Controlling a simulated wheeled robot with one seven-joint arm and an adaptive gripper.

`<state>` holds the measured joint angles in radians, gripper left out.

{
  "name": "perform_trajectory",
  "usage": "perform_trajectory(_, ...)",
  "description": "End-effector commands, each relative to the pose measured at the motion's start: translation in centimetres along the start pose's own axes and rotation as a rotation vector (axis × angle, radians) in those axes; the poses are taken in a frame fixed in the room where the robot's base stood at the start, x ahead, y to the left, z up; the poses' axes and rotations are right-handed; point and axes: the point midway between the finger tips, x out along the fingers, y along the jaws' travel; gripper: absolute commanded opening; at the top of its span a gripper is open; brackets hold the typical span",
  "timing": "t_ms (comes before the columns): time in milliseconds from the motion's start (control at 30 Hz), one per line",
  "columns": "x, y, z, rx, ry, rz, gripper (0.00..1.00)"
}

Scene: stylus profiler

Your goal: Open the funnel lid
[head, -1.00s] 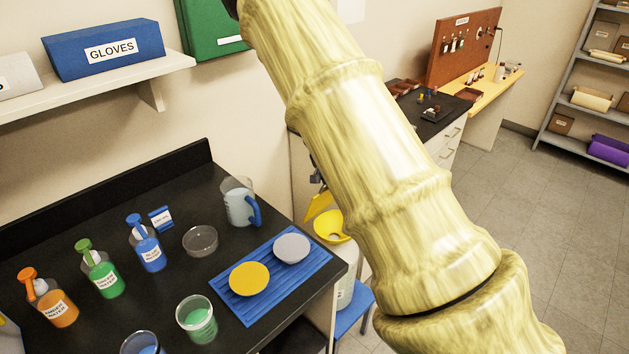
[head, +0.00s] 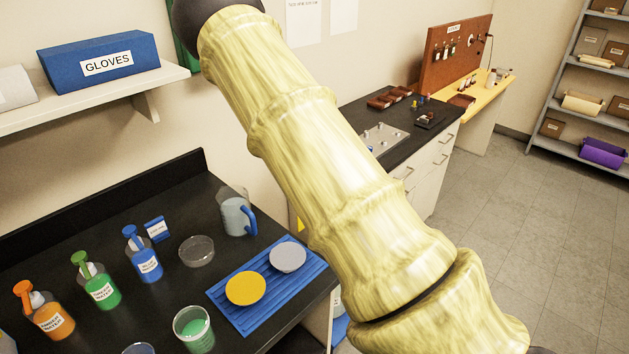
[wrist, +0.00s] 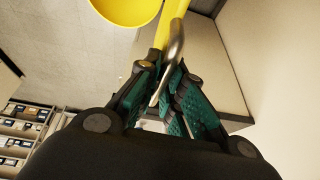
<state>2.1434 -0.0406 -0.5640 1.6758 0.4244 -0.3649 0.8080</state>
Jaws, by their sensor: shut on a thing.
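The yellow funnel (wrist: 126,8) shows in the top of the wrist view, its round bowl cut off by the picture's edge. Beside it on the right is the yellow lid (wrist: 178,10), seen nearly edge-on, with a curved metal handle (wrist: 177,42). My gripper (wrist: 165,78) has its green-padded fingers closed around the lower end of this handle. In the head view my arm hides the funnel and the gripper. How far the lid stands from the bowl's rim is hard to tell.
A black bench (head: 110,230) holds several bottles, a jug (head: 236,216), beakers and a blue mat (head: 226,312) with two dishes. A glove box (head: 100,55) sits on a wall shelf. Another bench with drawers (head: 425,180) stands behind my arm. Open floor (head: 540,240) lies to the right.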

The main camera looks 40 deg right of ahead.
Motion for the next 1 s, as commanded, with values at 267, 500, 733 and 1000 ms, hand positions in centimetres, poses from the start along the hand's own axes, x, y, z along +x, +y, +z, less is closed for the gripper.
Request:
perform_trajectory(267,0.0,0.0,0.0,0.0,0.001,-0.001,0.17)
perform_trajectory(500,0.0,0.0,0.0,0.0,0.001,-0.001,0.32)
perform_trajectory(733,-0.4,-0.1,0.0,0.0,0.001,-0.001,0.32)
perform_trajectory(1000,-4.0,-0.1,0.0,-0.001,0.002,-0.003,0.32)
